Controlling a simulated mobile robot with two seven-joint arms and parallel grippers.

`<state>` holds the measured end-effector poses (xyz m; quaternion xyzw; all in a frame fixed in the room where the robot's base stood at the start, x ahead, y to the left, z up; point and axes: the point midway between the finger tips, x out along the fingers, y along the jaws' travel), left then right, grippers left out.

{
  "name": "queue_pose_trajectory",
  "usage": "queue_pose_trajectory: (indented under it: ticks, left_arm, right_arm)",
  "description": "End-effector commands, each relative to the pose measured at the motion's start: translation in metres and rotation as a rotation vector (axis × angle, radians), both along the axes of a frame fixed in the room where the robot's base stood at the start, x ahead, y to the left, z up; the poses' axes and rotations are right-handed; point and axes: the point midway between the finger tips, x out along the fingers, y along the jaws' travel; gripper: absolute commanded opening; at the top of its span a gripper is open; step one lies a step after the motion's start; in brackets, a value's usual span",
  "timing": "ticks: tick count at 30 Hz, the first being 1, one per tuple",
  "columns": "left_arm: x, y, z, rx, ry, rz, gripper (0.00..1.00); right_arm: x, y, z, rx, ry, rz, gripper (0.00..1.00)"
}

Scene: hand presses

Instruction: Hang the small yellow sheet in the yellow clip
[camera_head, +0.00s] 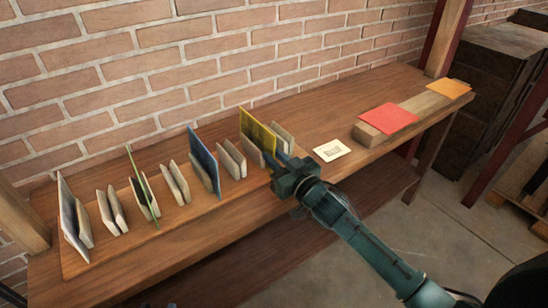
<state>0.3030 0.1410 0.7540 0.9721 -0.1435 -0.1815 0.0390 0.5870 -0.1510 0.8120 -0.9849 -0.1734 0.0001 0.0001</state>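A yellow sheet (257,131) stands upright and slightly tilted in a pale wooden clip near the middle of the bench. Its lower right part meets my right gripper (278,159), which comes in from the lower right. The gripper body covers the fingertips and the foot of the clip, so I cannot tell whether the fingers are closed on the sheet. No clip stands out as yellow. Dark tips at the bottom edge may be my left gripper (158,305); too little of it shows to tell its state.
Along the bench (215,230) stand a blue sheet (203,160), a green sheet (139,177), a whitish sheet (68,213) and several empty clips. A white card (332,150) lies flat. A red sheet (388,118) and an orange sheet (449,88) lie on a wooden block. A brick wall is behind.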

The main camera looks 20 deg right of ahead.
Motion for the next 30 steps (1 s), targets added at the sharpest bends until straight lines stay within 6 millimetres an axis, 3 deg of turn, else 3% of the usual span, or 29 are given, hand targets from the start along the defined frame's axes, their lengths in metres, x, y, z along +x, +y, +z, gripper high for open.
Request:
queue_pose_trajectory:
  ticks: [9,22,30]
  left_arm:
    - [-0.0008,-0.0012,-0.0028,0.0,0.008,-0.003,0.36]
    - [0.0028,-0.0018,-0.0007,0.0,-0.002,-0.005,0.36]
    - [0.0023,-0.0019,0.0012,0.0,0.0,-0.005,0.36]
  right_arm:
    - [0.0022,0.0007,0.0,0.0,0.0,0.0,0.17]
    - [0.0019,0.0005,-0.0001,0.0,0.0,0.0,0.0]
    - [0.0021,0.0002,0.0023,-0.001,0.0,-0.001,0.0]
